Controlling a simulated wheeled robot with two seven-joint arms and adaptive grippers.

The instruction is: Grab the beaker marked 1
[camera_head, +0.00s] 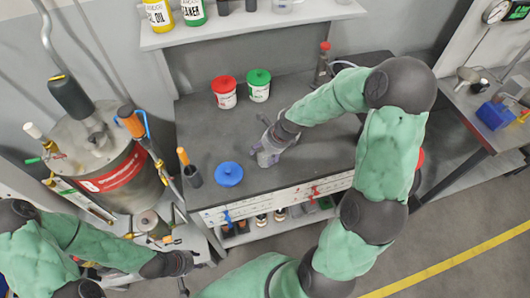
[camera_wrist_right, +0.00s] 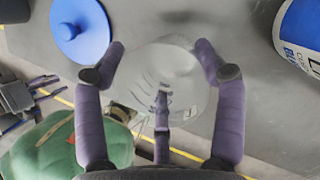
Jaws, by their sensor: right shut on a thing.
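A clear glass beaker (camera_wrist_right: 165,80) with faint dark markings stands out in the right wrist view; I cannot read a number on it. My right gripper (camera_wrist_right: 165,62) has its purple-grey fingers around the beaker and is shut on it. In the head view this gripper (camera_head: 268,152) is low over the dark tabletop, and it mostly hides the beaker. My left gripper (camera_head: 188,276) is at the lower left, in front of the table; its fingers are too small and unclear to tell open from shut.
The dark table (camera_head: 215,130) holds a blue-lidded container (camera_head: 228,174), a red-lidded tub (camera_head: 224,91) and a green-lidded tub (camera_head: 258,85). A dark cup with an orange-handled tool (camera_head: 192,172) stands at its left edge. A metal tank (camera_head: 105,165) is on the left. A shelf (camera_head: 250,22) hangs behind.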

